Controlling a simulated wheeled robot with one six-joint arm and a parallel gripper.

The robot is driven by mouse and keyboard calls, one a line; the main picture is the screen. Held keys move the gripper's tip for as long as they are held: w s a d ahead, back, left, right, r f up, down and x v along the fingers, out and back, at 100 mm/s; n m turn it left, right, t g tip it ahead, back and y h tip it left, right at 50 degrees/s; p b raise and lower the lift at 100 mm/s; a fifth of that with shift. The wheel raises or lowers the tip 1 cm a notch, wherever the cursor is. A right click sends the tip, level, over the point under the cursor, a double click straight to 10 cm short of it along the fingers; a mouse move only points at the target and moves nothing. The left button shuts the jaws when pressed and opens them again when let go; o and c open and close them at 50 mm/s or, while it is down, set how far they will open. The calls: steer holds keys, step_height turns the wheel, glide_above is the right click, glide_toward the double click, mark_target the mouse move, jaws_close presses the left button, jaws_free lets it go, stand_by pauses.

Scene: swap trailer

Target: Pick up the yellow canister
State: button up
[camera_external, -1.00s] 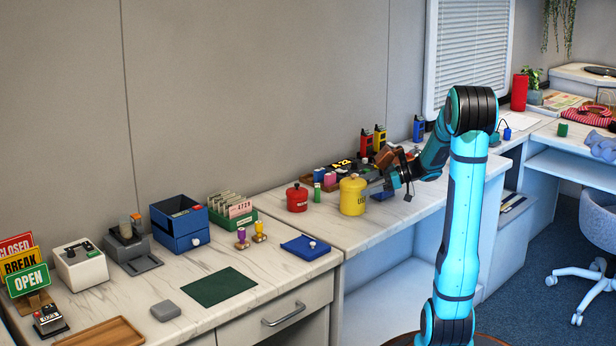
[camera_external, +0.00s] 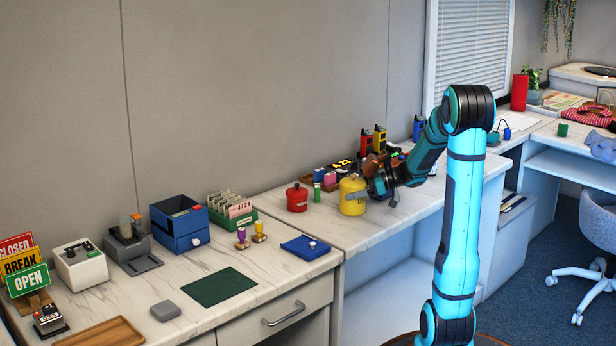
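The yellow canister (camera_external: 352,203) stands upright on the marble counter, right of the red canister (camera_external: 297,199). My gripper (camera_external: 358,196) is at the canister's right side, pointing left. A grey finger lies across the front of the canister at mid-height. The other finger is hidden behind the canister, so I cannot tell whether the fingers touch it or how far apart they are.
A small green cylinder (camera_external: 317,192) stands between the two canisters. Radios and small items stand behind, near the wall. A blue clipboard-like box (camera_external: 305,247) lies to the left on the counter.

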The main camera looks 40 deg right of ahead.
steer(key=c, duration=1.3)
